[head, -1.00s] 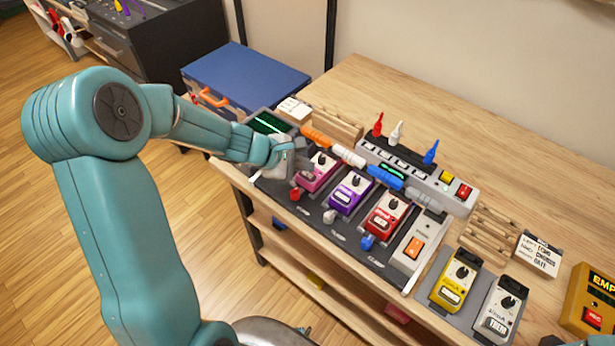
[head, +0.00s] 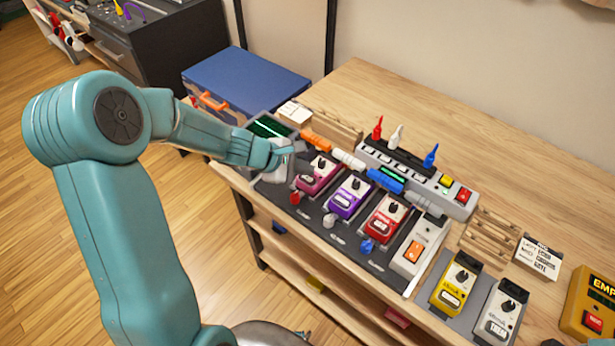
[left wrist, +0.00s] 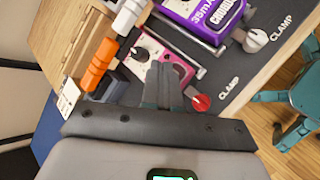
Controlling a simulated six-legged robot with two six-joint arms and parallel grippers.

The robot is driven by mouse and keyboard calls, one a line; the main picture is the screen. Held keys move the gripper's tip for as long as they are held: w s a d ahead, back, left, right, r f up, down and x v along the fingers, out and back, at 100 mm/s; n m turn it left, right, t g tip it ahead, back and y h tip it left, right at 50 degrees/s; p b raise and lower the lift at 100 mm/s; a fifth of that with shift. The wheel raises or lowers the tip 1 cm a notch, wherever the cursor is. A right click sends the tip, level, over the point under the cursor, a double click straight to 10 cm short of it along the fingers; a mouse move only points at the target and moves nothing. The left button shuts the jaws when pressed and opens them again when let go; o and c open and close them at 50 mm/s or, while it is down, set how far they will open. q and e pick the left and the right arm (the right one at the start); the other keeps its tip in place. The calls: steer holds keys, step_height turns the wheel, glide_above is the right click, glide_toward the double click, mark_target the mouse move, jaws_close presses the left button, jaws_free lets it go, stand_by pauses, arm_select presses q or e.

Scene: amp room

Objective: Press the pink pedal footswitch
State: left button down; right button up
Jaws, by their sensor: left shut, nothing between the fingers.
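The pink pedal (head: 317,176) sits at the left end of the row on the dark pedalboard, with its black knob toward the back. My left gripper (head: 288,151) is shut and empty, just left of the pink pedal in the head view. In the left wrist view, the shut fingers (left wrist: 172,68) cover part of the pink pedal (left wrist: 148,48), and its footswitch cannot be made out there. Whether the fingertips touch the pedal cannot be told. My right gripper is not in view.
A purple pedal (head: 349,195) and a red pedal (head: 386,218) stand to the right. A red clamp knob (head: 295,198) is at the pink pedal's front. Orange, white and blue cable plugs (head: 350,160) lie behind. A green-screened device (head: 268,127) stands at the back left.

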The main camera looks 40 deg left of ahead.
mark_target(304, 180)
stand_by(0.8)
arm_select(q)
steer(key=shift+f+b, duration=0.4)
steer(key=shift+b, duration=0.15)
steer(key=shift+f+b, duration=0.5)
steer(key=shift+b, duration=0.05)
stand_by(0.5)
steer(key=shift+r, duration=0.15)
steer(key=shift+r+p, duration=0.7)
steer(key=shift+r, duration=0.05)
step_height(304, 180, up, 5)
steer(key=p, duration=0.4)
steer(key=shift+r, duration=0.1)
stand_by(0.4)
